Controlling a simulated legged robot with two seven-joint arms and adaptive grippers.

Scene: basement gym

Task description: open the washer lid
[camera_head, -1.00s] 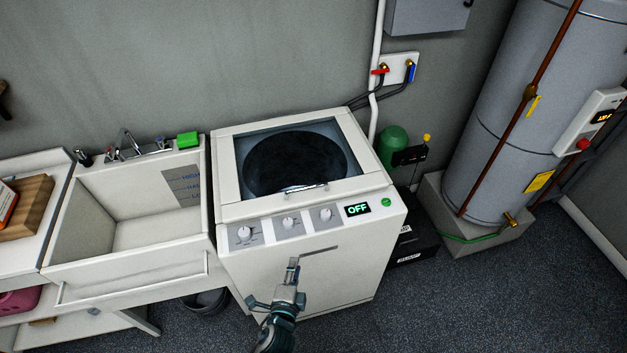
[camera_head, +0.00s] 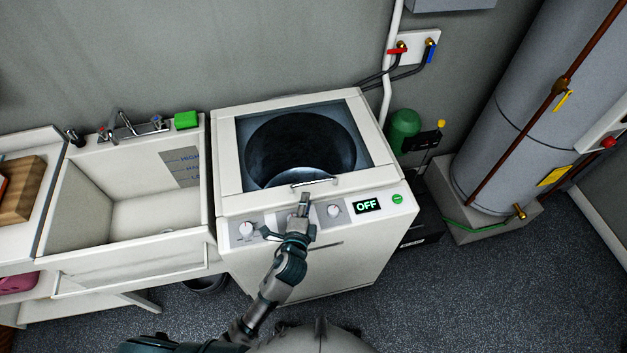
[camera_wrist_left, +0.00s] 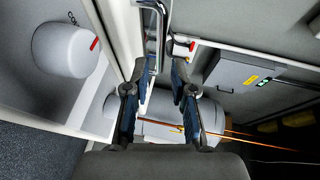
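The white washer (camera_head: 325,255) stands against the wall. Its glass-topped lid (camera_head: 228,165) lies flat and closed, with the dark drum showing through the glass. A silver lid handle (camera_head: 316,182) runs along the lid's front edge. My left gripper (camera_head: 303,198) is over the control panel, its tips just in front of and below the handle. In the left wrist view my left gripper (camera_wrist_left: 160,75) is open, with a clear gap between its fingers. The handle (camera_wrist_left: 162,20) shows just beyond the fingertips there; I cannot tell whether they touch. My right gripper is not in view.
Knobs (camera_head: 334,210) and a green "OFF" display (camera_head: 367,205) sit on the front panel close to the gripper. A sink (camera_head: 150,215) with a green sponge (camera_head: 186,120) adjoins on the left. A green bottle (camera_head: 404,128) and grey tank (camera_head: 520,120) stand right.

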